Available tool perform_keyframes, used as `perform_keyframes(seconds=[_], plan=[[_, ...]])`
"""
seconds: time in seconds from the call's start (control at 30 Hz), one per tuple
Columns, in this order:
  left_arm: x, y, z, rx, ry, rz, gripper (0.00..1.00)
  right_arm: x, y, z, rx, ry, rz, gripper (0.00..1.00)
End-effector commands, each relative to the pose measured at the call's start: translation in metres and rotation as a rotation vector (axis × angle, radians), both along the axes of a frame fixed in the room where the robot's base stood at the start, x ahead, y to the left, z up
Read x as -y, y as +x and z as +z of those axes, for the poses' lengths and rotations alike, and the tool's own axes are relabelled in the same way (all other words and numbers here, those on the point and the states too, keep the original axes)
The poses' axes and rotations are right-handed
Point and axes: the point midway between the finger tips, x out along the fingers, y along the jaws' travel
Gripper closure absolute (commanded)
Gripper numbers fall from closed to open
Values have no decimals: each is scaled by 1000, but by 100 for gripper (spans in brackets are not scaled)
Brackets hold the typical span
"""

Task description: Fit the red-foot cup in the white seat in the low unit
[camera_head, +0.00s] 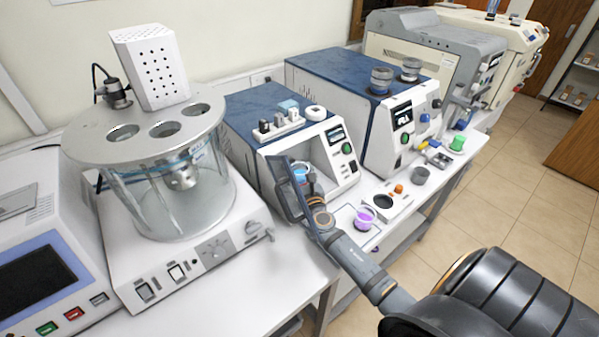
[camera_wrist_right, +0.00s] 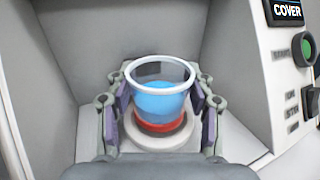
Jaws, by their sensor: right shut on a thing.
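The red-foot cup (camera_wrist_right: 158,95) is clear, with a pale rim, blue liquid and a red foot. My right gripper (camera_wrist_right: 160,112) is shut on it, with a finger on each side. The cup stands roughly upright over the round white seat (camera_wrist_right: 155,143). The red foot overlaps the seat's middle, and I cannot tell whether it touches. In the head view the cup (camera_head: 300,175) shows partly in the open front of the low unit (camera_head: 262,128), and my right gripper (camera_head: 312,180) hides much of it. My left gripper is not in view.
A cup with purple liquid (camera_head: 365,217) stands on the bench right of my arm. A plate with a dark round recess (camera_head: 384,202) and a grey cup (camera_head: 420,175) are beyond it. The grey recess walls (camera_wrist_right: 75,65) and control panel (camera_wrist_right: 290,75) are close around my gripper.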

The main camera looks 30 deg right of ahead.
Motion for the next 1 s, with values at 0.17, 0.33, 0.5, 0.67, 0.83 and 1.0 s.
perform_keyframes(seconds=[0.17, 0.33, 0.5, 0.67, 0.83, 1.0], plan=[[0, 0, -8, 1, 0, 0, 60, 0, 0, -8, 1, 0, 0, 82], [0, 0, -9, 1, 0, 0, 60, 0, 0, -9, 1, 0, 0, 82], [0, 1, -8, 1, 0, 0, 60, 0, 0, -9, 1, 0, 0, 45], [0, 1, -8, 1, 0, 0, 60, 0, 0, -9, 1, 0, 0, 24], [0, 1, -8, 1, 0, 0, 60, 0, 0, -9, 0, 0, 0, 20], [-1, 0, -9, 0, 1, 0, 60, 0, -1, -10, -1, 0, 0, 20]])
